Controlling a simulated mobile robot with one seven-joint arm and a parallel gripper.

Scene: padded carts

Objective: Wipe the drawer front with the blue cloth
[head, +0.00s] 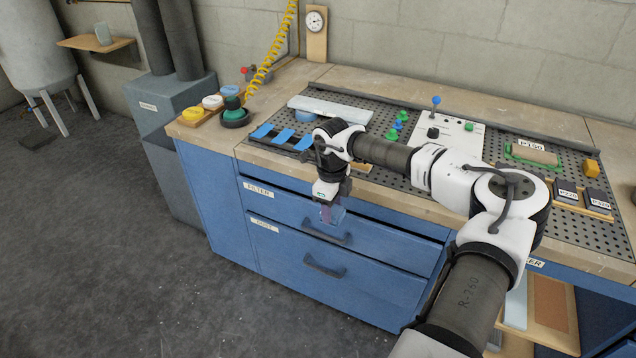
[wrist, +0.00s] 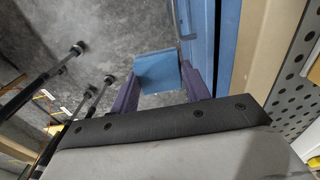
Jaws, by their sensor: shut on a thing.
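My gripper (head: 328,208) hangs in front of the blue cabinet, at the upper drawer front (head: 285,208). Its purple fingers are shut on the blue cloth (wrist: 157,70), which shows as a folded square between the fingertips in the wrist view. In the head view the cloth (head: 338,213) is a small blue patch beside the fingers, just above the upper drawer's dark handle. I cannot tell whether the cloth touches the drawer front. A lower drawer front (head: 290,262) with its own handle is below. Both drawers carry white labels at their left.
The perforated worktop (head: 385,185) above holds blue strips (head: 283,138), a control panel with a blue-knobbed lever (head: 435,115) and sanding blocks at the right. Colored buttons (head: 212,103) stand at the left corner. The grey floor (head: 150,260) before the cabinet is clear.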

